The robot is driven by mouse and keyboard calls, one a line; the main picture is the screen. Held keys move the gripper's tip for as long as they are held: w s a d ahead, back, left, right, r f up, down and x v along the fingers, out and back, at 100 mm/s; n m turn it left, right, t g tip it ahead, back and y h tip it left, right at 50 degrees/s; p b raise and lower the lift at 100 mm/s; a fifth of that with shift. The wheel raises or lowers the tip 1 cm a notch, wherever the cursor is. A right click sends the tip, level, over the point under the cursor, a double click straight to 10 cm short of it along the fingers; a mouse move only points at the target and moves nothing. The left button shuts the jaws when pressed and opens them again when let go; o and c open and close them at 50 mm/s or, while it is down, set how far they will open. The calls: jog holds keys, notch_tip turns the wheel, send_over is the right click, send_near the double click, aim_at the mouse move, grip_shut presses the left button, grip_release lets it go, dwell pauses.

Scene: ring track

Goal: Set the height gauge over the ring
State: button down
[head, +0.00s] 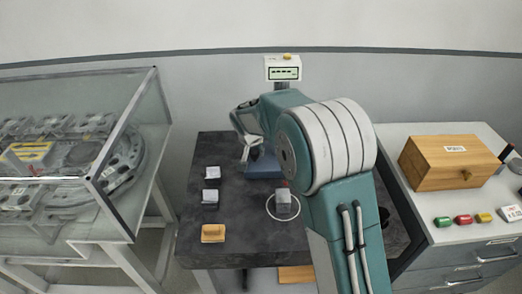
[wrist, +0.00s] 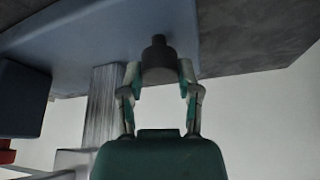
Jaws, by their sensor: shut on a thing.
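The height gauge stands upright on the dark table, with its display head (head: 283,73) showing above my arm and its blue base (head: 263,167) below. My arm hides most of its column. My gripper (head: 247,152) is at the left side of the base. In the wrist view, my gripper (wrist: 158,75) is shut on a dark round knob (wrist: 158,58) beside the blue base (wrist: 75,35); the metal column (wrist: 103,105) shows to the left. A thin white ring (head: 269,211) lies on the table around a grey block (head: 283,204), in front of the base.
Two grey blocks (head: 210,197) and a tan block (head: 213,233) sit at the table's left. A glass-sided case (head: 130,130) stands left of the table. At right, a cabinet carries a wooden box (head: 450,165) and small coloured items (head: 463,219). My arm covers the table's right part.

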jog(key=shift+c, duration=1.5)
grip_release()
jog(key=shift+a+f, duration=0.1)
jog(key=shift+a, duration=0.55)
jog(key=shift+d, duration=0.35)
jog(key=shift+d+r, duration=0.1)
jog(key=shift+r, duration=0.2)
jog(key=v, duration=1.1)
jog(key=shift+s+a, duration=0.2)
jog(key=shift+a, duration=0.25)
jog(key=shift+r, duration=0.15)
